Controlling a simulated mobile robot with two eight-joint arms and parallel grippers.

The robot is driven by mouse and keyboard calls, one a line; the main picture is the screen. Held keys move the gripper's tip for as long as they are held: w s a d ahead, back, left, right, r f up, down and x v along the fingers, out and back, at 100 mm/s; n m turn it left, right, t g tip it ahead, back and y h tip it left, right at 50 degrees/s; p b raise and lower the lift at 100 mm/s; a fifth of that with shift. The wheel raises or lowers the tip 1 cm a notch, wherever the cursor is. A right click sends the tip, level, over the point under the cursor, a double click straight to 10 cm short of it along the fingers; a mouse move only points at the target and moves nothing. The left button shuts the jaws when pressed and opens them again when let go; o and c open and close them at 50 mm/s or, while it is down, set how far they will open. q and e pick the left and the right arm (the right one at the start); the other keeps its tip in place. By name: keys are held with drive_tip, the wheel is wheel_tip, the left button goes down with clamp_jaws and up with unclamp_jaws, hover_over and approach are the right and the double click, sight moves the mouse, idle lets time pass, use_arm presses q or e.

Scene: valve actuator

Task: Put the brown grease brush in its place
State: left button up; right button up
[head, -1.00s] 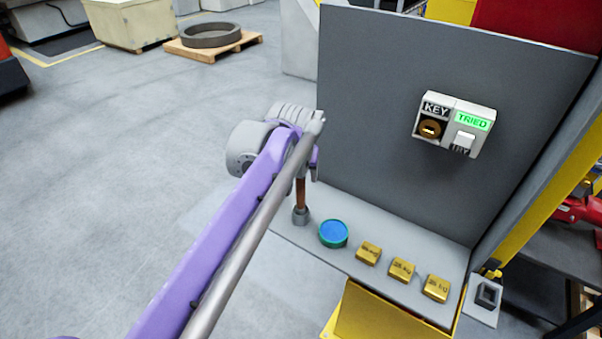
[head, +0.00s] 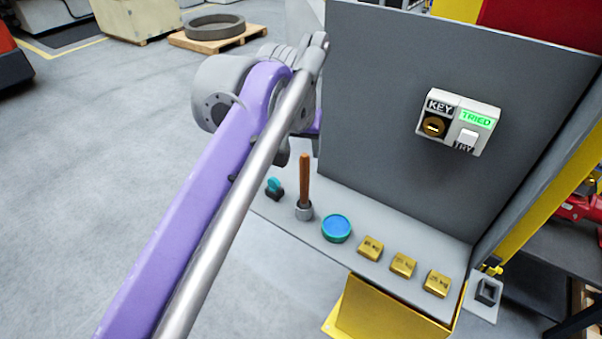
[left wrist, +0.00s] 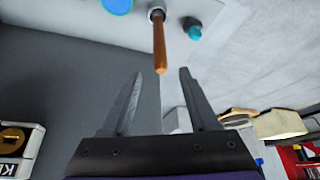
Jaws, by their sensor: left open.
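The brown grease brush (head: 305,180) stands upright in a small grey cup-like holder (head: 304,211) on the grey shelf, left of a blue-topped round tin (head: 336,228). In the left wrist view, the brush's brown handle (left wrist: 160,42) points towards my left gripper (left wrist: 158,72), which is open and empty. The handle's end is close to the space between the fingertips, with no finger touching it. In the head view, my left arm hides most of that gripper, above the brush. My right gripper is not in view.
A teal-topped knob-like item (head: 274,187) sits left of the brush. Several brass weights (head: 403,265) line the shelf to the right. A grey upright panel (head: 420,90) behind carries a key and try box (head: 458,122). Open floor lies to the left.

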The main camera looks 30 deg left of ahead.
use_arm(q)
drive_tip(key=s+d+f+m, duration=0.1)
drive_tip(key=s+d+f, duration=0.2)
drive_tip(key=f, duration=0.6)
drive_tip(key=s+d+f+m+h, duration=0.1)
drive_tip(key=s+d+f, duration=0.1)
drive_tip(key=s+f, duration=0.6)
drive_tip(key=s+d+f+m, duration=0.2)
drive_tip(key=s+f, duration=0.3)
drive_tip(key=f, duration=0.4)
drive_tip(key=shift+s+d+f+t+h, duration=0.3)
drive_tip(key=shift+s+d+f+h, duration=0.1)
drive_tip(key=shift+d, duration=0.45)
drive_tip(key=shift+r, duration=0.1)
